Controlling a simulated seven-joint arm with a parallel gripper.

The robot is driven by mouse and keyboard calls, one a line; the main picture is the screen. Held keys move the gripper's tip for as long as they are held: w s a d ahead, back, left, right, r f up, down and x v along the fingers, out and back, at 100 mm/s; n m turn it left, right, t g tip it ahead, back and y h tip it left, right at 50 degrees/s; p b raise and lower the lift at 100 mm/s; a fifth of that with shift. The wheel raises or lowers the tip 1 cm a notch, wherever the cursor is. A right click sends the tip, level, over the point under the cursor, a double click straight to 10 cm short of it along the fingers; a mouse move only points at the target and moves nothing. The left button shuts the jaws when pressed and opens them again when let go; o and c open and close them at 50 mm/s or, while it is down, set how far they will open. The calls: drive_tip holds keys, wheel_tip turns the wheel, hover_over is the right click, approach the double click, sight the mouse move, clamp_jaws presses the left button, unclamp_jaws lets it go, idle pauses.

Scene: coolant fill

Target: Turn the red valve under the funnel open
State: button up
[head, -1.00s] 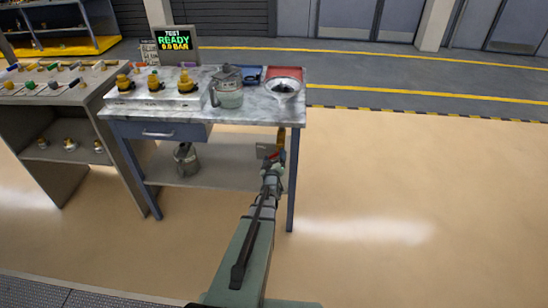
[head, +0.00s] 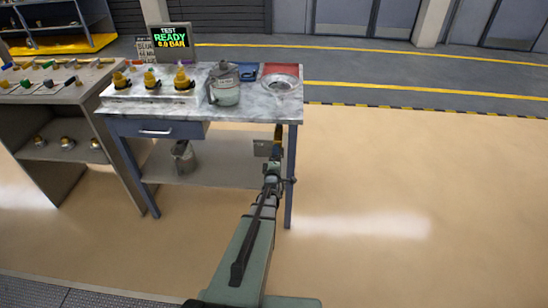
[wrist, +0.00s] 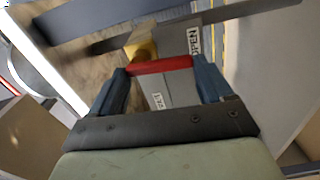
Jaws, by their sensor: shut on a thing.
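The red valve handle (wrist: 160,65) is a short bar in the wrist view, beside a brass valve body (wrist: 141,46). My gripper (wrist: 161,70) has one finger at each end of the bar and is shut on it. A plate behind carries an "OPEN" label (wrist: 194,40) at the upper right and a second, unreadable label (wrist: 157,101) lower down. In the head view my gripper (head: 273,170) is under the bench's right end, below the funnel (head: 281,85). The handle is hidden there. A brass pipe piece (head: 278,133) shows above the gripper.
A jug (head: 224,87) and several brass fittings stand on the marble bench top (head: 205,110). A metal can (head: 182,157) sits on the lower shelf (head: 215,172). The bench's right front leg (head: 290,190) is close beside my arm. The floor to the right is clear.

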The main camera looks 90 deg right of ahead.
drive_tip(key=shift+s+n, duration=0.1)
drive_tip(key=shift+n, duration=0.5)
drive_tip(key=o, duration=1)
drive_tip(key=shift+c, duration=0.2)
drive_tip(key=shift+a, duration=0.1)
drive_tip(key=a, duration=1.3)
drive_tip(key=shift+a, duration=0.35)
